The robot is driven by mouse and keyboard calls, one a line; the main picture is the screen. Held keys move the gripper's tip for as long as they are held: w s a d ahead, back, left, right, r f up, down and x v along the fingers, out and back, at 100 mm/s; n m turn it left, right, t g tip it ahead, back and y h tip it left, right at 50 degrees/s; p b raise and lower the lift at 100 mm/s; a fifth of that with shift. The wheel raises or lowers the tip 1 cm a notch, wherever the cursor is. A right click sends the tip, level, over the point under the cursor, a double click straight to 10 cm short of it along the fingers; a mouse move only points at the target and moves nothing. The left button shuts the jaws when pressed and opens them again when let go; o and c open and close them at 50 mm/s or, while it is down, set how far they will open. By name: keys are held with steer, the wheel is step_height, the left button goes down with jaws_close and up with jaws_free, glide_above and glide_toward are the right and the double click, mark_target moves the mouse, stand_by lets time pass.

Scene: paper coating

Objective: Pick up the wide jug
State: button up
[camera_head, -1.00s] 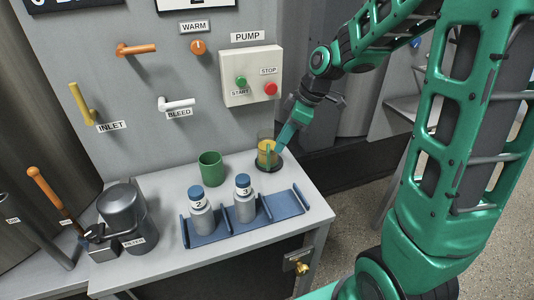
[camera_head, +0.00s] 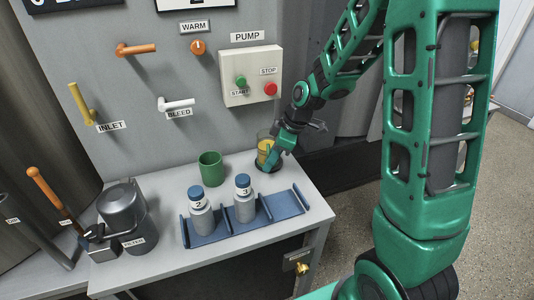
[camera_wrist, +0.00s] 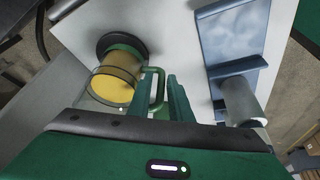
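The wide jug (camera_head: 264,147) is clear, with yellow liquid inside and a green handle. It stands upright on a black round base at the back right of the grey bench. The wrist view shows the jug (camera_wrist: 112,88) from above at left, with its handle on the right. My gripper (camera_wrist: 159,98) is open, its green fingers apart on either side of the handle. I cannot tell whether a finger touches it. In the head view my gripper (camera_head: 272,158) partly covers the jug and hides the handle.
A green cup (camera_head: 210,169) stands left of the jug. A blue rack (camera_head: 284,206) holds bottle 2 (camera_head: 201,216) and bottle 3 (camera_head: 244,203) in front. The pump box (camera_head: 251,75) is on the wall behind. The filter pot (camera_head: 127,217) stands at left.

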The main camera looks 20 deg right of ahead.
steer(key=shift+c, duration=0.5)
jaws_close()
steer(key=shift+r, duration=0.15)
